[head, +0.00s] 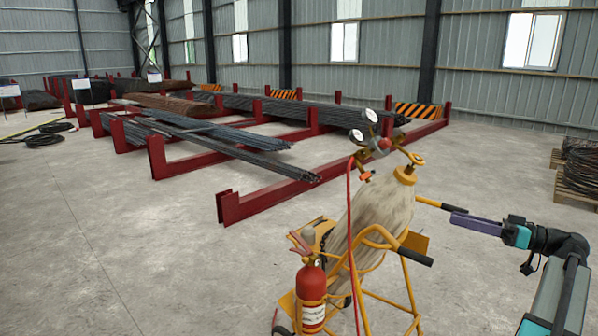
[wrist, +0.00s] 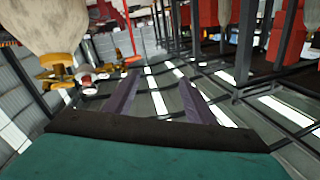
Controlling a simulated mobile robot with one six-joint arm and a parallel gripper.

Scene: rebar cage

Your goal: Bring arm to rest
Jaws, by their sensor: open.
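My arm reaches in from the lower right of the head view, with my gripper (head: 453,217) stretched out leftward toward the gas cylinder cart. Its purple fingers look nearly edge-on there. In the wrist view my gripper (wrist: 160,82) shows two purple fingers spread apart with nothing between them, so it is open and empty. The wrist view looks upside down, with wall and bright windows behind the fingers. The beige gas cylinder (head: 368,215) stands tilted on the cart, left of my gripper; it also shows in the wrist view (wrist: 45,22).
The yellow cart (head: 375,240) has black-gripped handles close to my gripper. A red fire extinguisher (head: 311,290) and red hose (head: 351,230) are at its front. Red racks (head: 270,200) hold rebar bundles (head: 215,140) behind. Pallets (head: 577,180) stand at the right edge. Concrete floor lies open at left.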

